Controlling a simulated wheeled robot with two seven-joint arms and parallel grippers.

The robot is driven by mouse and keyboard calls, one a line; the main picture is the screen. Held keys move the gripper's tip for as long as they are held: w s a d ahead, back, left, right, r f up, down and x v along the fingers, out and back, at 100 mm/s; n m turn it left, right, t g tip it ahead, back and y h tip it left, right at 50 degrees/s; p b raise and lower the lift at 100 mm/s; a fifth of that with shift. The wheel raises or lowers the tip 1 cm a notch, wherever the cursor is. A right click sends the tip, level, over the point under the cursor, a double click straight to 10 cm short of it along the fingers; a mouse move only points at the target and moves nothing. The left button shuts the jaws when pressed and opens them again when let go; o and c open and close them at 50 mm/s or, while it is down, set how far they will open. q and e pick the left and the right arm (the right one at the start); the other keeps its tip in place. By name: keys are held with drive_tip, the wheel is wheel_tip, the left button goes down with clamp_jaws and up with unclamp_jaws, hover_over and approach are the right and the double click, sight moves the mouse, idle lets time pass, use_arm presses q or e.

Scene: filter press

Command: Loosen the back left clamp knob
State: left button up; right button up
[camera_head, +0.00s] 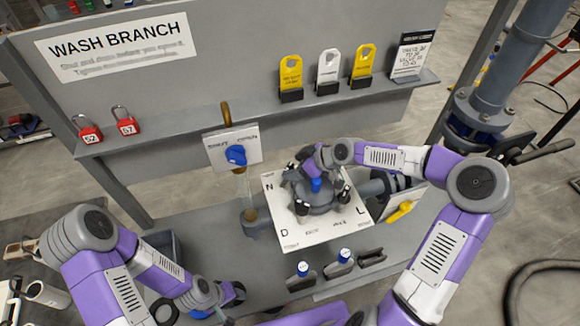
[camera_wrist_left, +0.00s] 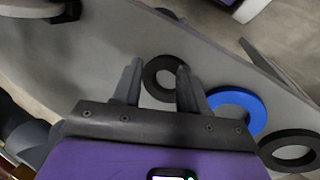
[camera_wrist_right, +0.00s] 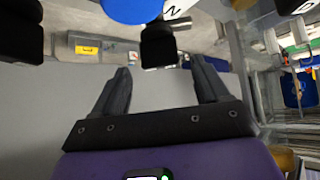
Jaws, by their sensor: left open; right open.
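The round grey filter housing (camera_head: 318,205) stands on a white lettered plate (camera_head: 290,237), with a blue knob (camera_head: 316,185) on top and black clamp knobs around it. My right gripper (camera_wrist_right: 160,65) is over the housing's back left side and hides much of it in the head view. It is open. In the right wrist view a black clamp knob (camera_wrist_right: 158,48) lies just beyond and between its fingertips, apparently the back left one; contact cannot be told. The blue knob also shows there (camera_wrist_right: 130,8). My left gripper (camera_wrist_left: 158,68) is open and empty above the bench, over rings.
A black ring (camera_wrist_left: 160,80) and a blue ring (camera_wrist_left: 238,106) lie below my left gripper. A blue-handled valve (camera_head: 236,155) stands left of the plate. Small blue-topped fittings (camera_head: 303,269) stand in front. Red padlocks (camera_head: 88,131) and tags (camera_head: 328,70) line the back shelf.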

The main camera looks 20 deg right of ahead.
drive_tip(key=shift+v, duration=1.9)
